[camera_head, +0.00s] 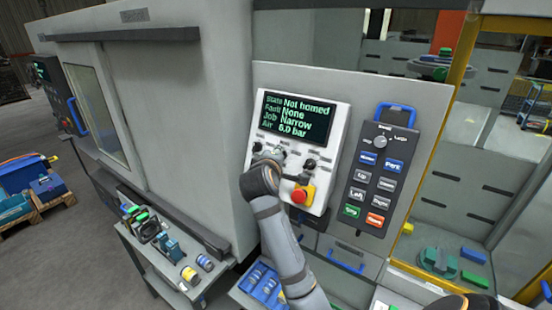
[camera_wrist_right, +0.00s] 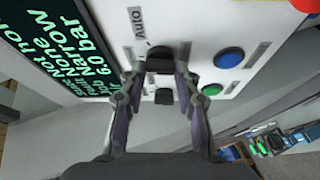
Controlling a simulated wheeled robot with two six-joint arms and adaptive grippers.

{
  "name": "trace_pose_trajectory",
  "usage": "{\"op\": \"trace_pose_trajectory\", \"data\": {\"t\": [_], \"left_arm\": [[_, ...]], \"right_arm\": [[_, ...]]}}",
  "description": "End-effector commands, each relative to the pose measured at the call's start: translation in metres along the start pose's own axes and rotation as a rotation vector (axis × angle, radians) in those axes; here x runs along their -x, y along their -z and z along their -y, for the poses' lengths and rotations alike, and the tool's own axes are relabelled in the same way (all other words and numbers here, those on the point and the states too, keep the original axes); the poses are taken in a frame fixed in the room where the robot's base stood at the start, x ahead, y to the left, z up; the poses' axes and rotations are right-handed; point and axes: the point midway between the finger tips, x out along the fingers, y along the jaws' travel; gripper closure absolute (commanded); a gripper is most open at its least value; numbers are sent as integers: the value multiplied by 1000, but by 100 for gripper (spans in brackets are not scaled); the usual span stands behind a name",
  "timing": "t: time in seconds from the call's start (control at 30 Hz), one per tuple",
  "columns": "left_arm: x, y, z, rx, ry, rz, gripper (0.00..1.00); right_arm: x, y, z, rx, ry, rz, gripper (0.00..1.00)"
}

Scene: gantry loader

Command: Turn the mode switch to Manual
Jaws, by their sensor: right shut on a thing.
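The white control panel (camera_head: 335,120) with a dark screen (camera_head: 296,117) faces me in the head view. The screen reads State Not homed, Fault None, Job Narrow, Air 6.0 bar. My right gripper (camera_head: 272,156) is at the panel's left part, below the screen. In the right wrist view my right gripper (camera_wrist_right: 159,78) has its two fingers on either side of a black switch knob (camera_wrist_right: 160,60), shut on it. My left gripper is not in view.
A second black knob (camera_wrist_right: 164,97), a blue button (camera_wrist_right: 229,57) and a green button (camera_wrist_right: 211,90) are close by. A red emergency stop (camera_head: 301,194) sits right of my wrist. A grey pendant (camera_head: 379,175) with a blue handle hangs further right.

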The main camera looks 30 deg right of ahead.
Motion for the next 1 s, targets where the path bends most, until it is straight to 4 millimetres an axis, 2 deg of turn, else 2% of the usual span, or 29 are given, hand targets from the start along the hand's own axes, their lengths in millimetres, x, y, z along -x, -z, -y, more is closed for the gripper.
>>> {"op": "trace_pose_trajectory", "data": {"t": [0.3,0.8,0.83,0.97,1.0], "left_arm": [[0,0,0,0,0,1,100],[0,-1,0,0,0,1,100],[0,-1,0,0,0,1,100],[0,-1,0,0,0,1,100],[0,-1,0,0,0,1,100]], "right_arm": [[-1,-1,1,94,41,6,100],[-1,-1,1,108,46,6,100],[-1,-1,1,108,46,6,64],[-1,-1,0,107,45,4,47],[-1,-1,0,106,45,4,45]]}}
